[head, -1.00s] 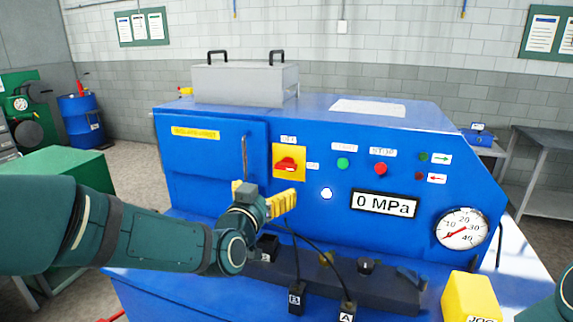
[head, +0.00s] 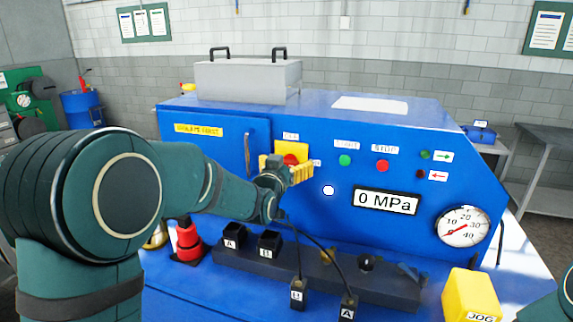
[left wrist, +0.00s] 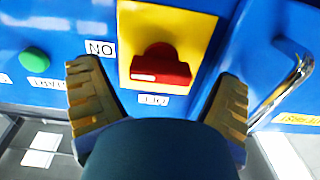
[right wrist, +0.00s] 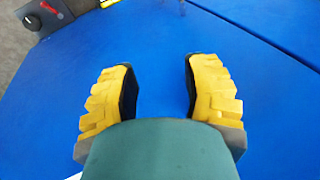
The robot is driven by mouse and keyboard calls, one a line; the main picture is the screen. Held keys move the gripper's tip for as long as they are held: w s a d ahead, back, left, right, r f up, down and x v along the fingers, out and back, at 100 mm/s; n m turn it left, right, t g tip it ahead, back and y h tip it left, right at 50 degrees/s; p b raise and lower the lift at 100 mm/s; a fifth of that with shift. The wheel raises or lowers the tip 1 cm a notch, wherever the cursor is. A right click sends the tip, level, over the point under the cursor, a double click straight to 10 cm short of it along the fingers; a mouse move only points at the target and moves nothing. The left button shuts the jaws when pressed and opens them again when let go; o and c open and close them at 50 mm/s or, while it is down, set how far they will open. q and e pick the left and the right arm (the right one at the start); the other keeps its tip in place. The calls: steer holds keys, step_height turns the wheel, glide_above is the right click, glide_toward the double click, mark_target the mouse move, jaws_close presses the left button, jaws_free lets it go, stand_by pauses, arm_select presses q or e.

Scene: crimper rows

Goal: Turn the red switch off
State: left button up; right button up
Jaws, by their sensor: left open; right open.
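The red switch (head: 291,160) is a rotary knob on a yellow plate (head: 291,147) on the blue machine's front panel. The left wrist view shows the red switch (left wrist: 160,66) upside down, with one label beside the plate and another below it. My left gripper (head: 288,170) is open in front of the switch and partly covers it in the head view. In its wrist view the left gripper (left wrist: 159,78) has one finger on each side of the knob, apart from it. My right gripper (right wrist: 157,78) is open and empty over a blue surface.
A green button (head: 345,160), a red button (head: 383,166), a pressure display (head: 387,201) and a gauge (head: 463,227) lie right of the switch. A door handle (head: 247,153) is to its left. Black cables and a dark block (head: 330,276) sit below.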

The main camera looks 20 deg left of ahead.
arm_select(q)
steer(key=c, duration=1.2)
